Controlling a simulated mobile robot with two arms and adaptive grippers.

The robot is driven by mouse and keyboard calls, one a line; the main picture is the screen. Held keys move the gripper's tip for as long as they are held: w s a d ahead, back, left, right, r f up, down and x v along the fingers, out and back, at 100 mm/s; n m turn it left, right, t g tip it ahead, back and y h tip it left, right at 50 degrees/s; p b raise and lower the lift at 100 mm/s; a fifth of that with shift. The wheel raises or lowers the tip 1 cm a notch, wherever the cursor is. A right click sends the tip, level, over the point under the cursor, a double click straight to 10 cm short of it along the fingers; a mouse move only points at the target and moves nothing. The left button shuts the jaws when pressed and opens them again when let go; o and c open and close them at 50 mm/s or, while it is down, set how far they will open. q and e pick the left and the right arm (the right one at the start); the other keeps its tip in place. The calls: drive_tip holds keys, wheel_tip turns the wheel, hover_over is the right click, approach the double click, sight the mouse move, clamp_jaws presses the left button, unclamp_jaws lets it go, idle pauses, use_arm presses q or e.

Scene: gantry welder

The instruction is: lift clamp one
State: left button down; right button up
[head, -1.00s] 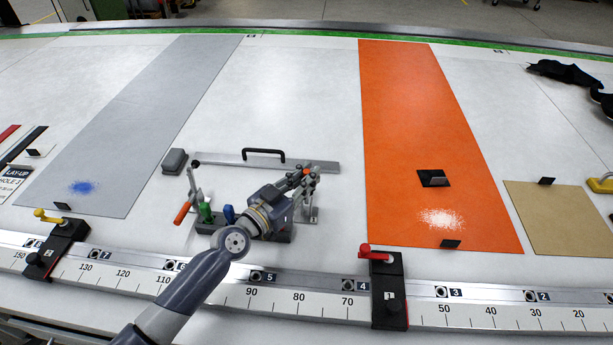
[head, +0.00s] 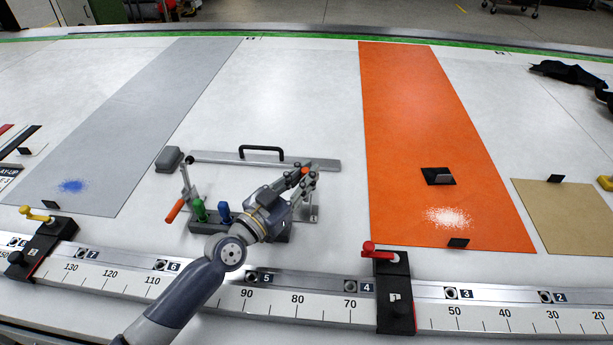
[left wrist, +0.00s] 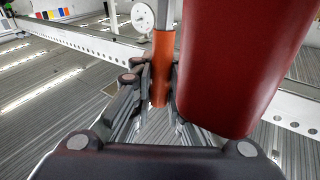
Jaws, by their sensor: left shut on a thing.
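A toggle clamp (head: 314,211) stands at the right end of a small dark fixture (head: 214,226) on the white table, in front of a grey straight bar. My left gripper (head: 303,174) is shut at the top of this clamp, on its orange handle, mostly hidden by the fingers in the head view. In the left wrist view the orange handle (left wrist: 162,72) stands between the fingers. A second toggle clamp with an orange handle (head: 175,210) is at the fixture's left end. My right gripper is not in view.
A green peg (head: 199,211) and a blue peg (head: 224,212) stand on the fixture. A grey bar with a black handle (head: 262,153) lies behind. A ruler rail (head: 205,265) with a red-handled stop (head: 394,290) runs along the front. The orange strip (head: 410,120) is right.

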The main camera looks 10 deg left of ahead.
use_arm(q)
drive_tip(key=c, duration=1.6)
unclamp_jaws()
drive_tip(key=shift+f, duration=0.1)
drive_tip(key=shift+o, duration=0.2)
drive_tip(key=shift+s+a, duration=0.1)
wheel_tip(320, 180, up, 10)
drive_tip(key=shift+r, duration=0.1)
